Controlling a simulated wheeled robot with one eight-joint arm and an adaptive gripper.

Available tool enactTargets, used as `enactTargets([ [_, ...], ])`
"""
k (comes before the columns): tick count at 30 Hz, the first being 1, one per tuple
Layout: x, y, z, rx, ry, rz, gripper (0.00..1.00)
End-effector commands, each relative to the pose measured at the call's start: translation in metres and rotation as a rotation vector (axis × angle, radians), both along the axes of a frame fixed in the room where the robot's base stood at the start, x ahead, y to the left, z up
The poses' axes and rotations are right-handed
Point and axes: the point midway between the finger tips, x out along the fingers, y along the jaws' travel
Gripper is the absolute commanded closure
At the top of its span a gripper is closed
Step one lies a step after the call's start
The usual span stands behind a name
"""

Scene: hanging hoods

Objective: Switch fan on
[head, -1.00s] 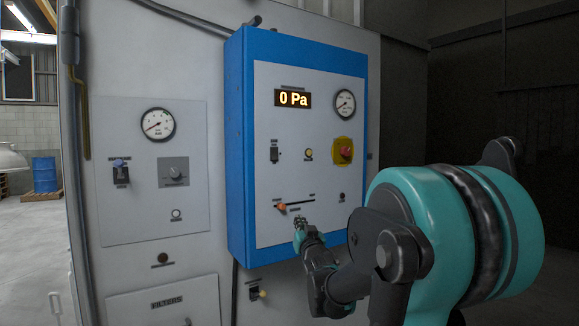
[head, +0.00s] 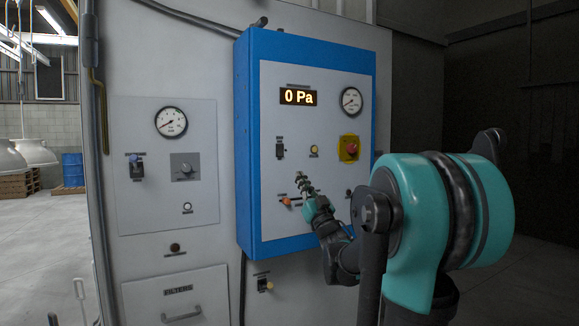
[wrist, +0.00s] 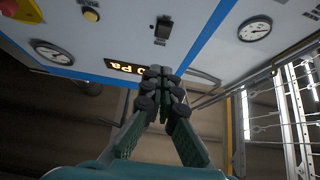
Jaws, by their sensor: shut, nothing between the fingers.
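A blue-edged control panel (head: 306,220) hangs on the grey wall with a lit "0 Pa" display (head: 298,97). Below the display is a small black switch (head: 280,147); a black switch also shows in the wrist view (wrist: 163,28). Its label is too small to read, so I cannot tell whether it is the fan's. In the wrist view my fingertips (wrist: 162,76) are together, pointing toward the panel; contact cannot be told.
Right of the switch are a yellow button (head: 314,151) and a red emergency stop (head: 349,148) on yellow. A round gauge (head: 351,100) sits above.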

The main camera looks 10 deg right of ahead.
Motion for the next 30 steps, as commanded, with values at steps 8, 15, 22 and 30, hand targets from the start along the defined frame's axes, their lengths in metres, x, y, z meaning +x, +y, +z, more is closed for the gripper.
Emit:
enactTargets([
  [8,0.030,0.010,0.024,0.001,0.001,0.002,1.00],
  [15,0.066,0.022,0.054,0.001,0.000,0.002,1.00],
  [22,0.096,0.032,0.057,0.000,0.001,0.001,1.00],
  [30,0.110,0.036,0.055,0.000,0.001,-0.001,1.00],
])
